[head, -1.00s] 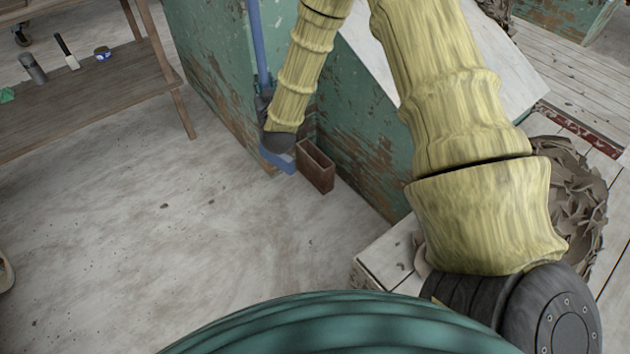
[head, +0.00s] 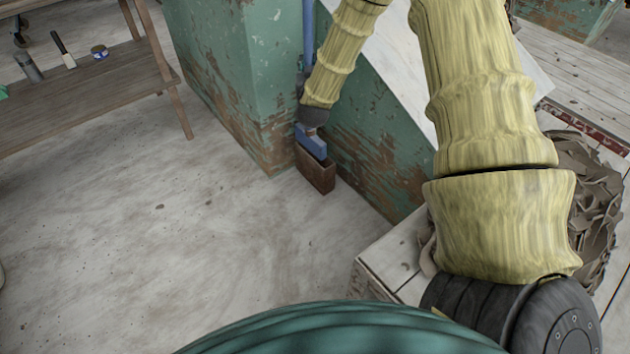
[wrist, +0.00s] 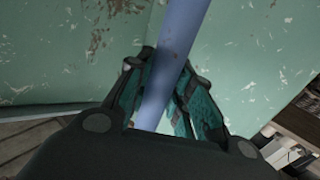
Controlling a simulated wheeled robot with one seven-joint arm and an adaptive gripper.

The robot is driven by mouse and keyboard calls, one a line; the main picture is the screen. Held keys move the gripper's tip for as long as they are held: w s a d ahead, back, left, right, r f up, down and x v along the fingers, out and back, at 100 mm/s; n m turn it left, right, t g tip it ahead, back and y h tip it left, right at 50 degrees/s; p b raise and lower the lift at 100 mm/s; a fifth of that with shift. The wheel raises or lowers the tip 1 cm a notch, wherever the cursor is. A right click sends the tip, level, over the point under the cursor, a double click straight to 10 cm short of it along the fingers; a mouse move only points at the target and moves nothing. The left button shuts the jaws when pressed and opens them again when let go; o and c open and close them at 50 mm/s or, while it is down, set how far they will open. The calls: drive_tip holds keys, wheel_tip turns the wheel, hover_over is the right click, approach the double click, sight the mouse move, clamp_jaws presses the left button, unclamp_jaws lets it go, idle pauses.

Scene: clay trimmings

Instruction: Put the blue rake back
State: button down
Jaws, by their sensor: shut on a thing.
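The blue rake (head: 308,32) stands close to upright, its long handle running up out of the head view. My gripper (head: 302,90) is shut around the handle above the head, partly hidden behind my arm. In the wrist view the handle (wrist: 168,70) passes between my gripper's fingers (wrist: 168,98). The rake head is not visible there.
A wooden bench (head: 90,100) with small tools is at the left. The floor at the left front is clear.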

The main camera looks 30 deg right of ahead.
wheel_tip(320, 180, down, 18)
drive_tip(key=d+b, duration=0.2)
drive_tip(key=b, duration=0.6)
drive_tip(key=shift+d, duration=0.1)
drive_tip(key=c, duration=1.3)
unclamp_jaws()
drive_tip(key=shift+s, duration=0.1)
drive_tip(key=shift+o, duration=0.2)
drive_tip(key=shift+r, duration=0.1)
